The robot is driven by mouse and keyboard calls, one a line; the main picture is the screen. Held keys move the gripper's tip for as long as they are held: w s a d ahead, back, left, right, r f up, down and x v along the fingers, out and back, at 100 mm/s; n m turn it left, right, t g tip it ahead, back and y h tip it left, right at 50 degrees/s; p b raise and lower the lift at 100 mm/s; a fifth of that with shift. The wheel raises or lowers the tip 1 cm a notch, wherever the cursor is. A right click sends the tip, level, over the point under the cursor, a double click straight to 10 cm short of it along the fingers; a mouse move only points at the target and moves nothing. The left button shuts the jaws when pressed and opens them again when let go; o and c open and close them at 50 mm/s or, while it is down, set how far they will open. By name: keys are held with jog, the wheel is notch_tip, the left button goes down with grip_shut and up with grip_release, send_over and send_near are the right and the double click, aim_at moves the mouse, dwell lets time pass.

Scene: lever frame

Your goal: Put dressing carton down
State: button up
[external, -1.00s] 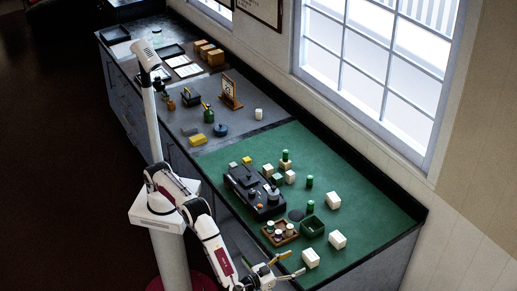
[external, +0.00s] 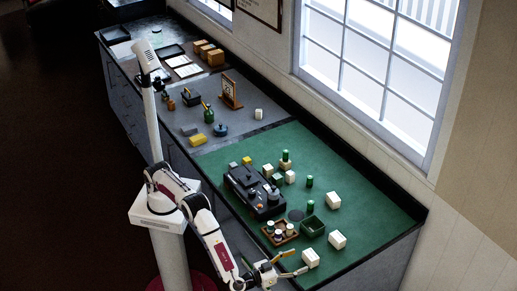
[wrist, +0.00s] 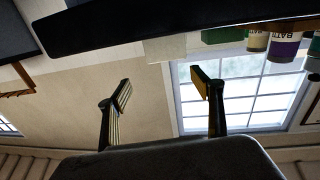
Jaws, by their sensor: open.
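Several plain white cartons stand on the green mat (external: 350,222); I cannot tell by label which is the dressing carton. The nearest white carton (external: 310,258) is at the counter's front edge, right beside my gripper (external: 299,261). My gripper is open, its two fingers apart with nothing between them. In the wrist view the open fingers (wrist: 163,86) face the counter edge, and a pale box (wrist: 165,48) shows beyond them, above the gap. Whether a finger touches the carton cannot be told.
A black device (external: 254,191) is farther left. Labelled jars (wrist: 284,46) show in the wrist view, past the dark counter edge (wrist: 130,28). Bare mat lies between the cartons.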

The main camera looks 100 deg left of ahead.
jog(key=w+a+r+m+t+h, duration=0.1)
jog(key=w+r+h, duration=0.25)
jog(key=r, duration=0.55)
jog(key=w+a+r+m+t+h, duration=0.1)
jog(key=w+r+m+t+h, duration=0.2)
jog(key=r, duration=0.6)
jog(key=s+a+r+m+g+h, duration=0.35)
jog(key=s+r+h, duration=0.4)
jog(key=r, duration=0.25)
jog(key=s+a+f+g+y, duration=0.1)
jog(key=s+a+f+g, duration=0.2)
jog(key=s+a, duration=0.4)
jog(key=s+a+f+g+y, duration=0.1)
jog(key=s+a+f, duration=0.4)
jog(key=s, duration=1.8)
jog(key=s+a+f+g, duration=0.4)
jog(key=s+a, duration=0.5)
jog(key=s, duration=0.5)
jog(key=shift+s+a+f+m+g+y, duration=0.3)
jog(key=shift+s+f+m+g+y, duration=0.1)
jog(key=shift+f, duration=0.2)
jog(key=shift+o, duration=0.4)
